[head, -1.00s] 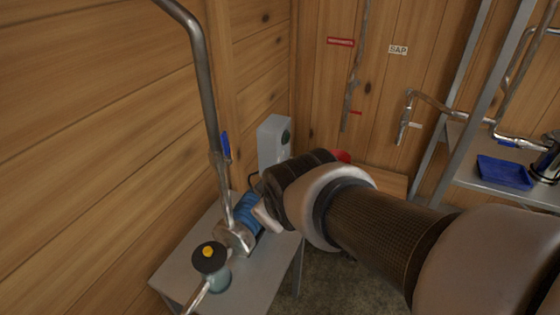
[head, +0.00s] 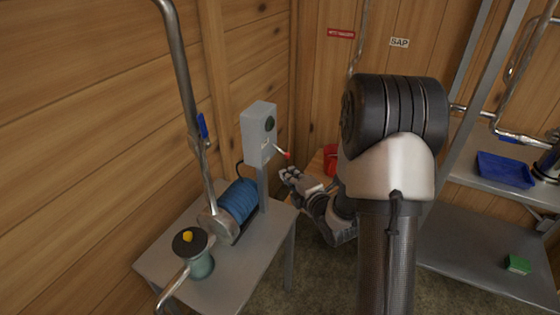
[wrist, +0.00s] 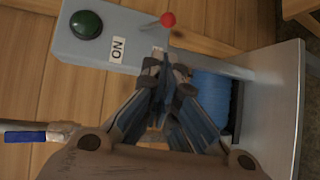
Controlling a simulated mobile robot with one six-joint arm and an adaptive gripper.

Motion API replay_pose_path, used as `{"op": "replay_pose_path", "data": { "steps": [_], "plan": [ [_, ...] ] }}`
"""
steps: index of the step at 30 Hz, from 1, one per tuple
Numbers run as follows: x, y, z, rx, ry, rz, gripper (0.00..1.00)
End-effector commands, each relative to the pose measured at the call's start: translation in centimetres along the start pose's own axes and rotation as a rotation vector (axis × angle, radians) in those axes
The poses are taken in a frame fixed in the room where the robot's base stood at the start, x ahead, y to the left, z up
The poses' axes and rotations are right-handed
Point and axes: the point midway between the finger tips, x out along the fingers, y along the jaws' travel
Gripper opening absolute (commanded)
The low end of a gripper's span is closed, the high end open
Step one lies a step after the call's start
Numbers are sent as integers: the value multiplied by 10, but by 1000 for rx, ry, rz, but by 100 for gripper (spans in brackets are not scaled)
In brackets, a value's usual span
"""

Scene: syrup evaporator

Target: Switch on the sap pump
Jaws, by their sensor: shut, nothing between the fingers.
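The grey switch box (head: 256,136) stands on a post beside the blue-bodied sap pump (head: 238,199) on a small metal table. The box carries a dark green lamp (wrist: 86,25) and an ON label (wrist: 117,50). Its lever, with a red knob (head: 287,155), sticks out and slopes downward; the knob also shows in the wrist view (wrist: 168,19). My gripper (head: 289,174) is shut and empty, just below the knob in the head view. In the wrist view its fingertips (wrist: 167,70) lie near the knob and appear apart from it.
A pipe with a blue valve handle (head: 202,126) rises left of the box. A canister with a yellow knob (head: 187,237) stands at the table's front. A metal shelf with a blue tray (head: 504,169) stands right. A red object (head: 331,160) is behind my arm.

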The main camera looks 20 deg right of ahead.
Motion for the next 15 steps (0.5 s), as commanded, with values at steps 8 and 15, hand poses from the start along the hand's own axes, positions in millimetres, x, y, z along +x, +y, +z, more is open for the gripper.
{"op": "replay_pose_path", "data": {
  "steps": [8,15],
  "plan": [
    [0,-7,2,-42,6,43,0],
    [1,-6,1,-40,6,42,0]
  ]
}}
